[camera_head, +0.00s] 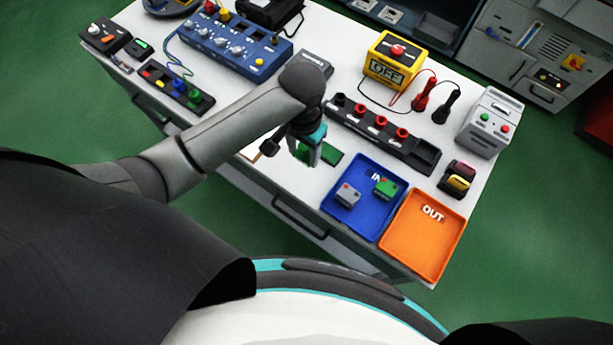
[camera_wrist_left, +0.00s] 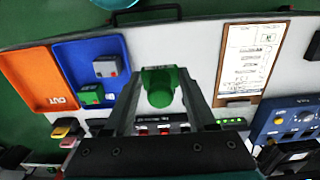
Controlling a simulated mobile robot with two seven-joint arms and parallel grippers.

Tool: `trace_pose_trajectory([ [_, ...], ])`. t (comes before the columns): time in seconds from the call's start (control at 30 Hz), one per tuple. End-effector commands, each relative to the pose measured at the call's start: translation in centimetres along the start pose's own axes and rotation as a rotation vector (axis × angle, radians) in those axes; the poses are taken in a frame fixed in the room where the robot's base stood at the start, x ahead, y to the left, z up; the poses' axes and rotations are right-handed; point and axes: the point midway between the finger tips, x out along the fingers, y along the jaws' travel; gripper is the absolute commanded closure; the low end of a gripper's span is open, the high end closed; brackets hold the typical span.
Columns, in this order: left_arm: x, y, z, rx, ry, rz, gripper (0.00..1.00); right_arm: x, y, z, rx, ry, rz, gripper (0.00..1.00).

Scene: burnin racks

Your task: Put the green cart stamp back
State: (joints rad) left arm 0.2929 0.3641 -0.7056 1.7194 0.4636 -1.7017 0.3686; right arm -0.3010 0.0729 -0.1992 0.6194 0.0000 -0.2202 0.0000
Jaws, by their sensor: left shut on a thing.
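My left gripper (camera_head: 303,152) is over the front part of the white bench, its fingers pointing down. In the left wrist view, the two fingers (camera_wrist_left: 160,92) are shut on a green stamp (camera_wrist_left: 158,88), which shows a round end towards the camera. In the head view the stamp is mostly hidden by the gripper. A flat dark-green patch (camera_head: 331,154) shows just right of the fingers; I cannot tell whether it lies on the bench. A black rack (camera_head: 418,155) with several red-topped posts stands behind and right of the gripper. My right gripper is not in view.
A blue IN tray (camera_head: 345,222) holds a grey and a green block. An orange OUT tray (camera_head: 425,255) is empty. A yellow OFF box (camera_head: 393,62), a blue panel (camera_head: 225,42) and a small knob rack (camera_head: 178,88) stand farther back. A clipboard (camera_wrist_left: 243,60) lies near the gripper.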

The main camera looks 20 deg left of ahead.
Motion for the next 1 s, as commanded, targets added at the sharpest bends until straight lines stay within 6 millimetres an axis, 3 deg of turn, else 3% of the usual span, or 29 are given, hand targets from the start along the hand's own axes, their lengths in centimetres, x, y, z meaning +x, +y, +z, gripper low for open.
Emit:
trace_pose_trajectory([
  [0.1,3.6,0.0,0.1,-0.002,-0.004,0.0,0.79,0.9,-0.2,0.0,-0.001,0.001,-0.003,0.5],
  [0.3,8.0,0.1,0.1,0.0,-0.001,0.001,0.79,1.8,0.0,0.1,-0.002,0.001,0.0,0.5],
  [0.8,13.0,0.1,0.0,0.001,0.002,0.0,0.79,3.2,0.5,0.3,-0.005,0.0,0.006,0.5],
  [1.0,13.1,0.1,0.0,0.001,0.003,0.0,0.79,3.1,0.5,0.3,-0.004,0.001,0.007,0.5],
])
